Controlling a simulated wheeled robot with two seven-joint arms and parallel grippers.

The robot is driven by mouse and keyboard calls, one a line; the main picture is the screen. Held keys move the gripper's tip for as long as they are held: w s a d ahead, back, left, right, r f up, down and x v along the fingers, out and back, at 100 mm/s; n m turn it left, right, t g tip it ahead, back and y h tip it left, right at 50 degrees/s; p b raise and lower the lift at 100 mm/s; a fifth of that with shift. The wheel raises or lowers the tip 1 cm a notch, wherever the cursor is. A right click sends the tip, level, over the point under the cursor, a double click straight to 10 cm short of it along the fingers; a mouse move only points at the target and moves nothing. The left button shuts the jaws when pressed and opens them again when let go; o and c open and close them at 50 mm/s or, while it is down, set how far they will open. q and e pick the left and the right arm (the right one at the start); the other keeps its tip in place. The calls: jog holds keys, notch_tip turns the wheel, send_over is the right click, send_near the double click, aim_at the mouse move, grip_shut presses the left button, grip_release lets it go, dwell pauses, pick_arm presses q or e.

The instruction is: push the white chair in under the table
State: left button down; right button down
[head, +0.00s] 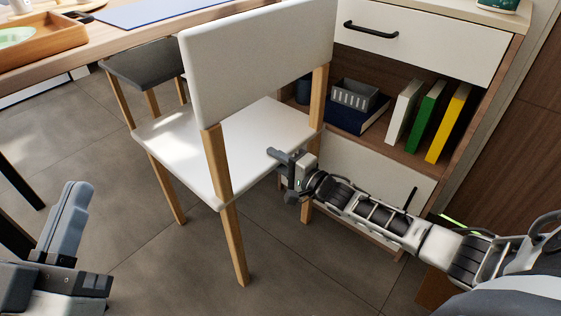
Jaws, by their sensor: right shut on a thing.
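The white chair (258,58) stands upright on wooden legs in the middle, its backrest towards me. Its seat lies beyond the backrest, apart from the wooden table's edge (122,44) at the upper left. My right gripper (284,160) is at the right edge of the seat, shut on the chair; the exact contact is partly hidden by the gripper. My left gripper (68,222) is at the lower left, away from the chair, and its finger gap is not clear.
A cabinet (420,40) with books (424,118) stands close on the right. Tiled floor (120,200) is open at left and front.

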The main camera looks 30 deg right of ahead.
jog(key=shift+f, duration=0.15)
dwell(0.4)
pick_arm(q)
jog(key=shift+f, duration=0.2)
pick_arm(e)
jog(key=shift+f, duration=0.15)
jog(key=shift+s, duration=0.1)
